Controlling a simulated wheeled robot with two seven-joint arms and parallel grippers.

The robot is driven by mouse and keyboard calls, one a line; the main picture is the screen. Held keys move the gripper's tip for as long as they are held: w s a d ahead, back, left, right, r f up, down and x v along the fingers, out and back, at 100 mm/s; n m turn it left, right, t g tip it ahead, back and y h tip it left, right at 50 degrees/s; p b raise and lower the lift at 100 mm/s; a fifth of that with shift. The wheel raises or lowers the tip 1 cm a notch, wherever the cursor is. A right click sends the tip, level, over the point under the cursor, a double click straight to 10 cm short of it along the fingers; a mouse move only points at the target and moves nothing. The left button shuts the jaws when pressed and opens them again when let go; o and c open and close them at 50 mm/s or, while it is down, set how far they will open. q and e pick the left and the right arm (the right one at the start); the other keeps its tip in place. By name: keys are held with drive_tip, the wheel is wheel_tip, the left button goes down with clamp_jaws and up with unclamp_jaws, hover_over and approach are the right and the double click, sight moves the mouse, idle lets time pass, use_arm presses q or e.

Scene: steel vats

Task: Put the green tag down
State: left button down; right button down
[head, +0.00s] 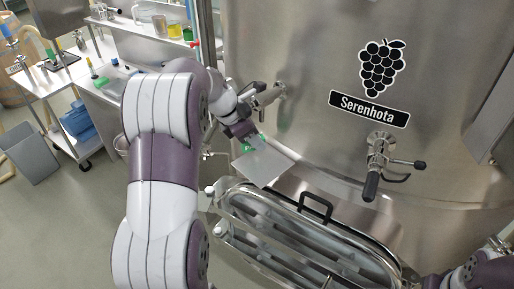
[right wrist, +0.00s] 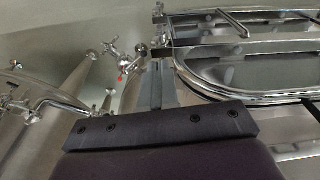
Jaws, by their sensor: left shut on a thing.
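The green tag (head: 247,147) shows as small bright green patches at the fingertips of my left gripper (head: 248,139). My left gripper is shut on it, and the fingers hide most of it. A pale flat square plate (head: 265,166) lies just below and right of the tag; I cannot tell whether the tag touches it. In the right wrist view my right gripper (right wrist: 162,82) points away from its dark mount, with its fingers close together and nothing seen between them. My right arm shows only at the bottom right corner of the head view.
A large steel vat (head: 320,60) with a grape emblem fills the right. Its valve (head: 377,165) sticks out at the right, and an oval hatch (head: 300,235) with a black handle is below. A bench (head: 110,85) and a blue container (head: 80,122) stand at left.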

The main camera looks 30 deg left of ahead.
sight(253, 149)
use_arm(q)
drive_tip(key=shift+d+f, duration=0.1)
drive_tip(key=shift+f, duration=0.1)
drive_tip(key=shift+s+a+f+p, duration=0.15)
drive_tip(key=shift+f+p, duration=0.15)
drive_tip(key=shift+f, duration=0.35)
drive_tip(key=shift+s+a+f+p, duration=0.15)
drive_tip(key=shift+f+p, duration=0.15)
drive_tip(key=shift+f, duration=0.55)
drive_tip(key=shift+w+d+f, duration=0.2)
drive_tip(key=shift+w, duration=0.05)
drive_tip(key=c, duration=1)
unclamp_jaws()
drive_tip(key=shift+o, duration=0.5)
drive_tip(key=shift+s+a, duration=0.15)
